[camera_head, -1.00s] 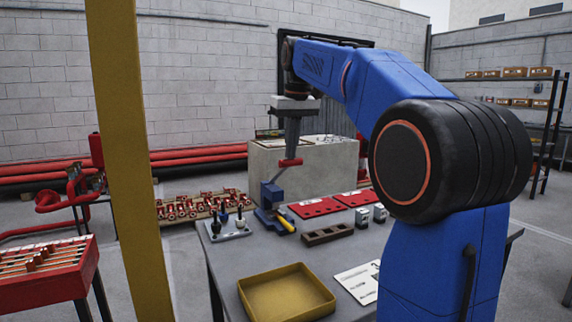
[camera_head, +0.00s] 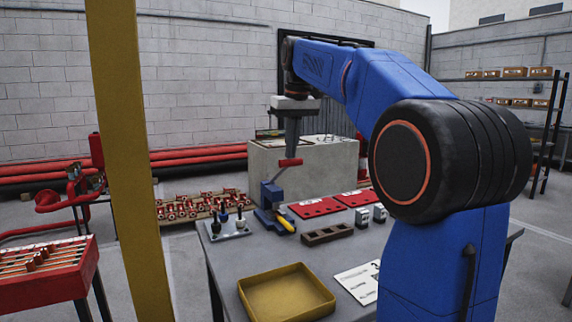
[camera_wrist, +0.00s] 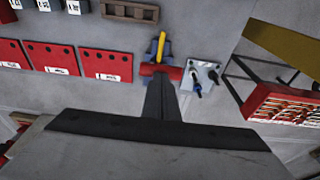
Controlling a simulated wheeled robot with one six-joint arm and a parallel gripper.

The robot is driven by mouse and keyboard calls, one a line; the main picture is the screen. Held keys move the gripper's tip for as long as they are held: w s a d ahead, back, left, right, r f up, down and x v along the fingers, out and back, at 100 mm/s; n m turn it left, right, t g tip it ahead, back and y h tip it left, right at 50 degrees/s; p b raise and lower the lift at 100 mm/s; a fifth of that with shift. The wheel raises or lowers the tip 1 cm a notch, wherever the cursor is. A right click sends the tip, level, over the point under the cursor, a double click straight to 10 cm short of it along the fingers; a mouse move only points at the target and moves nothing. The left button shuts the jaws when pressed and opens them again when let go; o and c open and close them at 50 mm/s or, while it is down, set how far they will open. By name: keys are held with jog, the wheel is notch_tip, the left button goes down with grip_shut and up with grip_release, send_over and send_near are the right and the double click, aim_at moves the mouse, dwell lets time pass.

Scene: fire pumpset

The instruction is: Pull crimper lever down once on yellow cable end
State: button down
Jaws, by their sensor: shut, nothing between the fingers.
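The blue crimper (camera_head: 270,193) stands on the grey table, with its lever raised and tilted up to the right. The lever ends in a red crossbar handle (camera_head: 290,163), also seen in the wrist view (camera_wrist: 172,72). The yellow cable end (camera_head: 286,224) sits at the crimper's lower front; in the wrist view (camera_wrist: 161,46) it points away beyond the handle. My gripper (camera_head: 291,157) is shut and empty, pointing down with its tips at the red handle from above. Whether the tips touch the handle I cannot tell. The crimper's jaw is partly hidden.
A tool stand (camera_head: 228,230) is just left of the crimper. Red plates (camera_head: 318,207) and a brown slotted block (camera_head: 328,234) lie to its right. A yellow tray (camera_head: 287,294) is at the table's front. A concrete block (camera_head: 335,165) stands behind.

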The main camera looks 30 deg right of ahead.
aim_at(282, 171)
jog(key=shift+f, duration=0.15)
dwell(0.3)
jog(key=shift+f, duration=1)
jog(key=f, duration=0.1)
jog(key=s+f, duration=0.1)
jog(key=shift+s+f, duration=0.25)
jog(key=shift+f, duration=0.05)
